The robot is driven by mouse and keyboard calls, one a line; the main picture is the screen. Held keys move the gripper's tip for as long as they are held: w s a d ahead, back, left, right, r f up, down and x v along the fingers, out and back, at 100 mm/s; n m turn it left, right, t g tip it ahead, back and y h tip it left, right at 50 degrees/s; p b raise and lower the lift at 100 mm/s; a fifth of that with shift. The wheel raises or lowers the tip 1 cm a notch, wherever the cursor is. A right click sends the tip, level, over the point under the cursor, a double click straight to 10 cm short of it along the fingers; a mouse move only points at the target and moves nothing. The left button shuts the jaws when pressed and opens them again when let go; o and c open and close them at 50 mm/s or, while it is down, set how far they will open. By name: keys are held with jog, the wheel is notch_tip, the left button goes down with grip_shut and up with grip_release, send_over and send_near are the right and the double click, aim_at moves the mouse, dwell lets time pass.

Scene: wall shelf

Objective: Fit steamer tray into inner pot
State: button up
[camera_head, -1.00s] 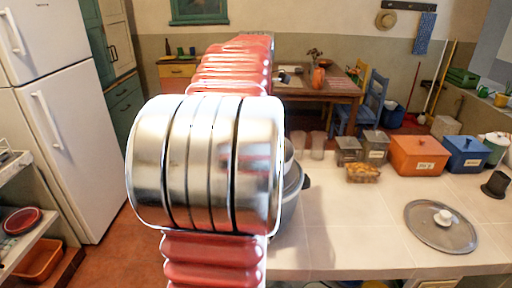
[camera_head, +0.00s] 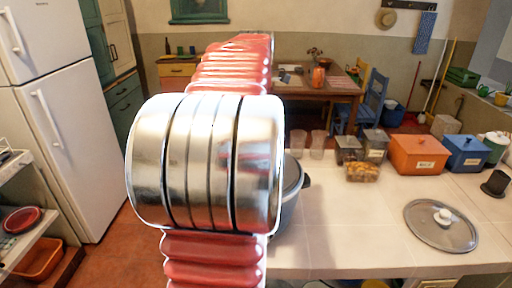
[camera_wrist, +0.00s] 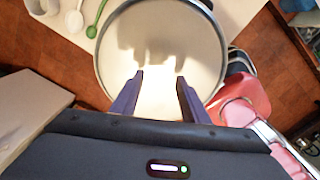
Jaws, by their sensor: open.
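A dark grey pot (camera_head: 291,192) stands on the counter, mostly hidden behind my arm in the head view; its rim and a black side handle show. In the wrist view a wide round vessel with a grey rim (camera_wrist: 98,58) and pale inside fills the top middle; it is probably this pot. I cannot make out the steamer tray as a separate piece. My gripper (camera_wrist: 159,77) is open, its two dark fingers apart over the vessel with nothing visible between them. Their shadow falls inside. The gripper is hidden in the head view.
A glass lid (camera_head: 440,226) lies at the counter's right. Two glasses (camera_head: 317,144), dark canisters (camera_head: 374,145), a snack tray (camera_head: 362,171), an orange box (camera_head: 418,154) and a blue box (camera_head: 466,153) line the back. The counter's middle is clear. A green spoon (camera_wrist: 97,14) lies near the vessel.

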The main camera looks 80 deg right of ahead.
notch_tip(320, 180, up, 14)
jog(key=shift+f, duration=0.15)
dwell(0.7)
dwell(1.1)
jog(key=w+a+f+m+t+h, duration=0.15)
jog(key=w+a+f, duration=0.25)
jog(key=w+a, duration=0.65)
jog(key=w+a+f+m+t, duration=0.1)
jog(key=w+a+f+m, duration=0.15)
jog(key=w+a, duration=0.8)
jog(key=a+f+m+t, duration=0.1)
jog(key=a+f, duration=0.4)
jog(key=a, duration=0.4)
jog(key=s+a+f+m+t+y, duration=0.1)
jog(key=a+f, duration=0.4)
jog(key=a, duration=0.3)
jog(key=s+a+f+m+t, duration=0.1)
jog(key=a+f+m, duration=0.1)
jog(key=a+f, duration=0.4)
jog(key=a, duration=0.3)
jog(key=shift+a, duration=0.3)
jog(key=shift+f+y, duration=0.1)
jog(key=shift+y, duration=0.15)
jog(key=shift+c, duration=0.3)
